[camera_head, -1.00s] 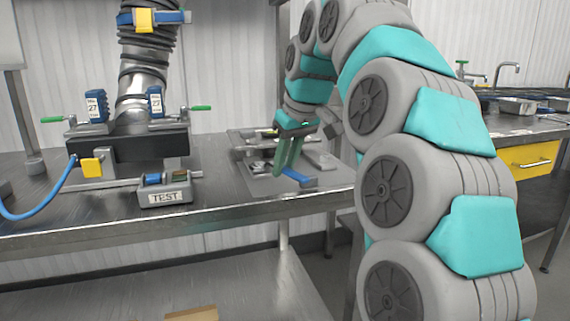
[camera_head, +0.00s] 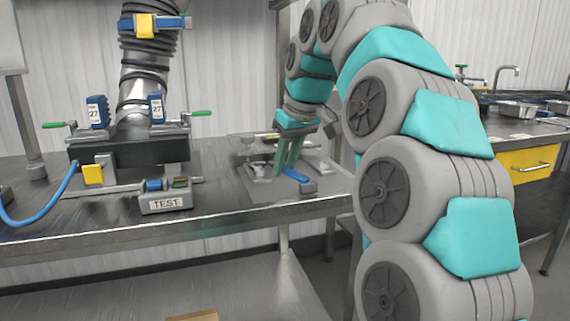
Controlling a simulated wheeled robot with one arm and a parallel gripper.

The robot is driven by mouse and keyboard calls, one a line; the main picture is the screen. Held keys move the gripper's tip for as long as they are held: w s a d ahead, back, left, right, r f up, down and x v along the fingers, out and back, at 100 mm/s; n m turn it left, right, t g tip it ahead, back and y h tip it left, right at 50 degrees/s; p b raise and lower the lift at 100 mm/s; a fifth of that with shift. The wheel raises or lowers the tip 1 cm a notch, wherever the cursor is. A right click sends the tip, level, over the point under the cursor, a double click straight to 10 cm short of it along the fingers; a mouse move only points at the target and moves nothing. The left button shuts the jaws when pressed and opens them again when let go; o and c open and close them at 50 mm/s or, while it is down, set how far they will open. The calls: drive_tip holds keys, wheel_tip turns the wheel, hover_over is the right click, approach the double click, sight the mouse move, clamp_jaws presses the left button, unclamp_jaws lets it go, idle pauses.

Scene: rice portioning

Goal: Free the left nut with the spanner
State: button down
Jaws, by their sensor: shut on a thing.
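My gripper (camera_head: 285,165) reaches down with its green fingers over a grey mat on the bench, right of centre. It is shut on a slim blue-handled tool (camera_head: 296,176), which looks like the spanner. The tool's far end is hidden by the fingers, and I cannot tell whether it touches the mat. A dark fixture (camera_head: 130,150) stands on the bench at the left, under a ribbed metal duct, with two blue blocks marked 27 and green levers on top. I cannot make out the left nut at this size.
The grey mat (camera_head: 255,190) holds several metal parts beside my gripper. A grey box labelled TEST (camera_head: 165,202) sits before the fixture. A blue hose (camera_head: 45,212) curves at the left. The bench (camera_head: 230,207) is bare between box and mat. A yellow-drawer counter (camera_head: 530,160) stands right.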

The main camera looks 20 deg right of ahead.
sight(285, 168)
drive_tip(key=shift+r, duration=0.4)
idle(0.5)
drive_tip(key=shift+r+p, duration=0.65)
drive_tip(key=shift+r, duration=1.35)
